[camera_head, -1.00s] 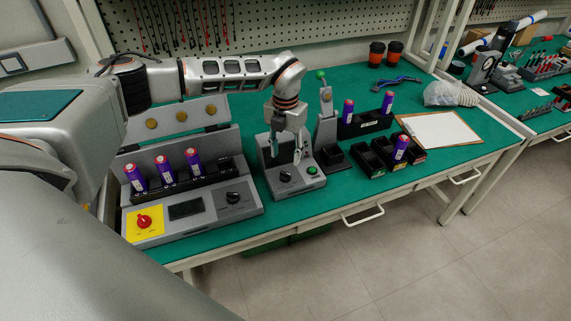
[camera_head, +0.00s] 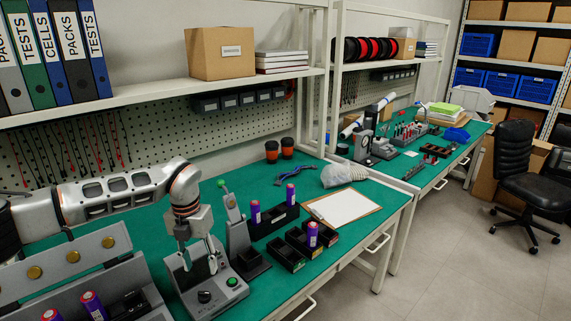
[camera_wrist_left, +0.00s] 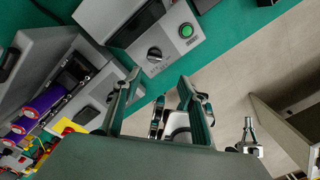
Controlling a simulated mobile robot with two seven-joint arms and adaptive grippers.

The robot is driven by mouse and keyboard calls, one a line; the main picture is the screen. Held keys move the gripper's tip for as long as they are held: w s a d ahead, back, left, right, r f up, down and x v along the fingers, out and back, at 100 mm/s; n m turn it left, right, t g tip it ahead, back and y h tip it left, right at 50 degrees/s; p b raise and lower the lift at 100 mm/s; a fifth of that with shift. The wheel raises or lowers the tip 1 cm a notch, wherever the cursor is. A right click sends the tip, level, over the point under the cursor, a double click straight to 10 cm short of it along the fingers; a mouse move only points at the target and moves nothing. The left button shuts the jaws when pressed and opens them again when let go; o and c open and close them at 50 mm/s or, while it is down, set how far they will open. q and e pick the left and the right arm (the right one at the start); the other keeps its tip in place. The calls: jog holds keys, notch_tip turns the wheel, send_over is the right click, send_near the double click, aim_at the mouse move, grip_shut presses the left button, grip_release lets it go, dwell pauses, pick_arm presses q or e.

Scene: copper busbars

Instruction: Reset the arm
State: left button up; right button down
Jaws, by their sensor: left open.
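My left arm (camera_head: 105,195) comes in from the left over the green bench. My left gripper (camera_head: 198,257) points down above a grey device (camera_head: 207,297) with a black knob and a green button. It is open, with nothing between its fingers. In the left wrist view, the fingers of the left gripper (camera_wrist_left: 155,103) stand apart, and the grey device (camera_wrist_left: 150,42) shows beyond them. My right gripper does not show in the head view.
A grey stand (camera_head: 237,225) and black trays (camera_head: 274,221) with purple cells stand right of the gripper. A panel with brass discs (camera_head: 72,260) stands at left. A shelf (camera_head: 205,87) hangs above.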

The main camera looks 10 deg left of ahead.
pick_arm(q)
jog(key=s+d+f+m+g+h, duration=0.1)
jog(key=s+d+f+h, duration=0.2)
jog(key=d, duration=0.6)
jog(key=s+d+g+h, duration=0.1)
jog(key=s+d+h, duration=0.4)
jog(key=d, duration=0.5)
jog(key=s+d+f+m+g+h, duration=0.1)
jog(key=s+d+f+h, duration=0.1)
jog(key=s+d, duration=0.5)
jog(key=d+r+n+t+h, duration=0.6)
jog(key=d+r+n+h, duration=0.25)
jog(key=d, duration=0.25)
jog(key=w+a+f+n+t+y, duration=0.2)
jog(key=a+f+n+t+y, duration=0.2)
jog(key=a+n+t, duration=0.3)
jog(key=w+a+f+n+t+y, duration=0.3)
jog(key=a+f+n+t+y, duration=0.25)
jog(key=n, duration=0.45)
jog(key=s+a+f+n+g+y, duration=0.4)
jog(key=s+a+f+n+y, duration=0.3)
jog(key=s+a+f, duration=0.8)
notch_tip(320, 180, down, 3)
jog(key=shift+a+f+n+g, duration=0.1)
jog(key=shift+a+n+g, duration=0.2)
jog(key=shift+n, duration=0.35)
